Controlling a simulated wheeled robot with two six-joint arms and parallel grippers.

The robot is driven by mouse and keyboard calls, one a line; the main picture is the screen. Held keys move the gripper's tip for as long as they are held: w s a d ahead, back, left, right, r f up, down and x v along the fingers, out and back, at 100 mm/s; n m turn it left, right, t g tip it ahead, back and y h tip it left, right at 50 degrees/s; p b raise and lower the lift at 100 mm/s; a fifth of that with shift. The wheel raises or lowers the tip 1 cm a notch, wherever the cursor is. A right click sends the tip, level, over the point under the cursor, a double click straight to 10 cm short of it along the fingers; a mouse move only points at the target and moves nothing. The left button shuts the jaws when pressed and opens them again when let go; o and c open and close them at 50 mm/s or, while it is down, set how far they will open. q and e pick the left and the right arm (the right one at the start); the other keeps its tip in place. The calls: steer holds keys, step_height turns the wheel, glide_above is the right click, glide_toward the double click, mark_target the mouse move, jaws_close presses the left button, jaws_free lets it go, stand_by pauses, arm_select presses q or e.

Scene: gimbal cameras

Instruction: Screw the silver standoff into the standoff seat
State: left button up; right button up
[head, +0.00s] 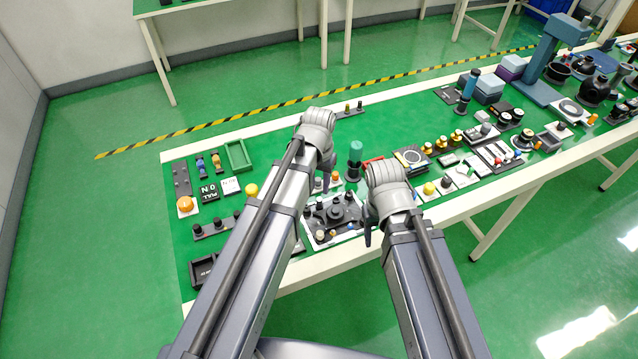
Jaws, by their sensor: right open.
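A light plate (350,230) with a dark multi-armed fixture (335,212) and several small posts lies on the green table between my two arms. I cannot make out which small part is the silver standoff or which is the standoff seat at this size. My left gripper (326,178) points down just behind the plate, mostly hidden by its own wrist; its jaws cannot be judged. My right gripper (369,228) is open and points down at the plate's right edge, partly hidden by its wrist. I see nothing held in it.
A teal-topped cylinder (355,155) stands upright between and behind the wrists. A green tray (238,157) and an orange dome button (185,204) are at left. Several small fixtures crowd the table at right. Bare green table (275,135) lies at the back left.

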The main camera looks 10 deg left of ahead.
mark_target(319, 200)
arm_select(q)
step_height(319, 200, down, 8)
steer(key=b, duration=0.7)
steer(key=shift+r, duration=0.25)
jaws_close()
